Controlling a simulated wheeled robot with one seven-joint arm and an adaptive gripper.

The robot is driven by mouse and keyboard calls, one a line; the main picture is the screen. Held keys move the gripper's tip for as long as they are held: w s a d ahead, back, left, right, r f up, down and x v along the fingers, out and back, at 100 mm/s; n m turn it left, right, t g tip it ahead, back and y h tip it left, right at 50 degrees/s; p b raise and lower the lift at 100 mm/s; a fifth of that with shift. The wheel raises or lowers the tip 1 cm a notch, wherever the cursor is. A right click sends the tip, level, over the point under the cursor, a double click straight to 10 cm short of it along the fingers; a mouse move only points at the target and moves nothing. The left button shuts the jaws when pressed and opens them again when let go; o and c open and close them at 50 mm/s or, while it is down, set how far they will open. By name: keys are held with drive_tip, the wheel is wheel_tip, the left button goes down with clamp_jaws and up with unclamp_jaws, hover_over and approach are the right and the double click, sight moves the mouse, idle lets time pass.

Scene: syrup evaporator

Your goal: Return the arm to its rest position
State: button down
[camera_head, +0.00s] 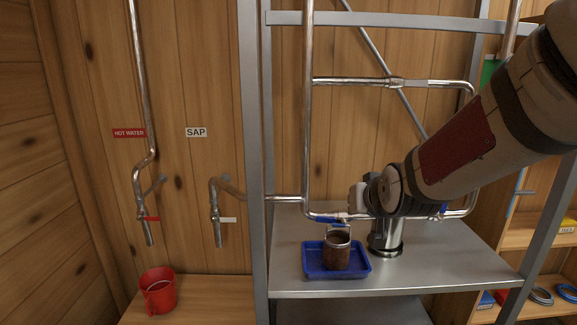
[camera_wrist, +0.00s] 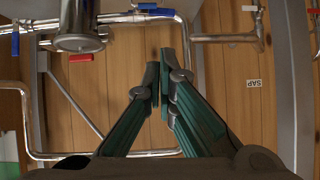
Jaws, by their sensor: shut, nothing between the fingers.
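My arm reaches in from the right in the camera_head view, its end in front of the metal pipework. My gripper's fingers are mostly hidden there behind the wrist. In the camera_wrist view my gripper (camera_wrist: 160,66) is shut and empty, its green fingers pointing at the plank wall and pipe loop. In the camera_head view a mug of brown liquid (camera_head: 337,252) stands upright in a blue tray (camera_head: 309,266) on the steel shelf, below and left of my arm's end. A metal cylindrical vessel (camera_head: 386,239) stands just below the wrist.
Pipes (camera_head: 391,82) and a blue-handled valve (camera_head: 328,219) run close to my arm's end. The steel frame post (camera_head: 257,160) stands to the left. A red bucket (camera_head: 158,292) sits on the wooden bench. Shelves with coils (camera_head: 541,296) are at right. The shelf's front right is clear.

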drive_tip(key=s+d+r+g, duration=0.1)
drive_tip(key=s+d+g, duration=0.1)
drive_tip(key=s, duration=1.3)
drive_tip(key=s+d+r+g, duration=0.1)
drive_tip(key=s+g, duration=0.3)
drive_tip(key=s, duration=1.2)
drive_tip(key=shift+s+d+r+h, duration=0.3)
drive_tip(key=shift+d+h, duration=0.1)
drive_tip(key=shift+d, duration=0.15)
